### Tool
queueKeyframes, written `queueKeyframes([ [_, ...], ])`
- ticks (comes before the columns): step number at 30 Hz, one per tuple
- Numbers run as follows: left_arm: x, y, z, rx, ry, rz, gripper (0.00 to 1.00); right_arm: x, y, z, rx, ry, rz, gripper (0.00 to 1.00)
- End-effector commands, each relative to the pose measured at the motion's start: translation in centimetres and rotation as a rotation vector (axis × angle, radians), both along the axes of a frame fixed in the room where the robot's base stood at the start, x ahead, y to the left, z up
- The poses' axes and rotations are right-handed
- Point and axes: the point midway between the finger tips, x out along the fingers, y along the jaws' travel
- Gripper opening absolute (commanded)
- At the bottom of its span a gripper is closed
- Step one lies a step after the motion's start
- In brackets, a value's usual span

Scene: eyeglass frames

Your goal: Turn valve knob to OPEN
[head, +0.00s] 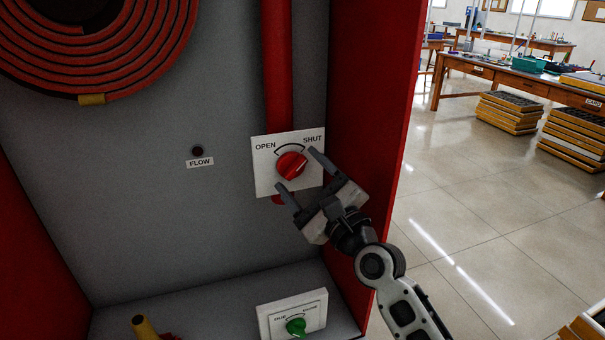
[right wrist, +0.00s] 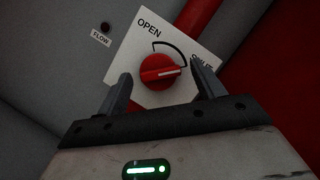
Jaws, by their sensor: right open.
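The red valve knob (head: 291,165) sits on a white plate (head: 262,180) marked OPEN at left and SHUT at right, on the cabinet's back wall. Its pale pointer line is turned toward the SHUT side. In the right wrist view the red knob (right wrist: 158,72) shows with its pointer toward the partly covered SHUT label. My right gripper (head: 299,172) is open, its fingers spread to either side of the knob; in the right wrist view the fingertips (right wrist: 160,70) flank it with gaps showing. I cannot tell whether they touch it. My left gripper is not in view.
A red pipe (head: 276,70) runs down to the plate. A coiled red hose (head: 95,45) hangs upper left. A dark FLOW lamp (head: 197,151) is left of the plate. A green knob (head: 296,326) on another white plate sits below. The red cabinet side wall (head: 375,100) stands close on the right.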

Motion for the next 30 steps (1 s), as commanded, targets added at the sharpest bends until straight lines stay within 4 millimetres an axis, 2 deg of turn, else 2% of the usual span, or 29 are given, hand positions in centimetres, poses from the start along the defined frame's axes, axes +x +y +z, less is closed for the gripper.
queueKeyframes([
  [9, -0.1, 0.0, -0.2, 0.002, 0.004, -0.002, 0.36, 0.2, 0.2, 0.1, 0.000, 0.000, 0.000, 0.68],
  [10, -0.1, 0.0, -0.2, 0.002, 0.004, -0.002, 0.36, 0.2, 0.2, 0.1, 0.000, 0.000, 0.000, 0.62],
  [14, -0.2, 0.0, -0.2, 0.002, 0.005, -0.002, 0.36, 0.2, 0.1, 0.1, 0.000, 0.000, 0.000, 0.26],
  [15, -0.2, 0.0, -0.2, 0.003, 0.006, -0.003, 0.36, 0.2, 0.1, 0.1, 0.000, 0.000, 0.000, 0.23],
  [23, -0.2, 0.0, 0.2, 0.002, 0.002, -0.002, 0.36, 0.2, 0.1, 0.1, -0.018, -0.005, -0.001, 0.23],
  [30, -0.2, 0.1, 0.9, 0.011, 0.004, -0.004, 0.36, 0.2, 0.1, 0.4, -0.117, -0.037, -0.001, 0.23],
])
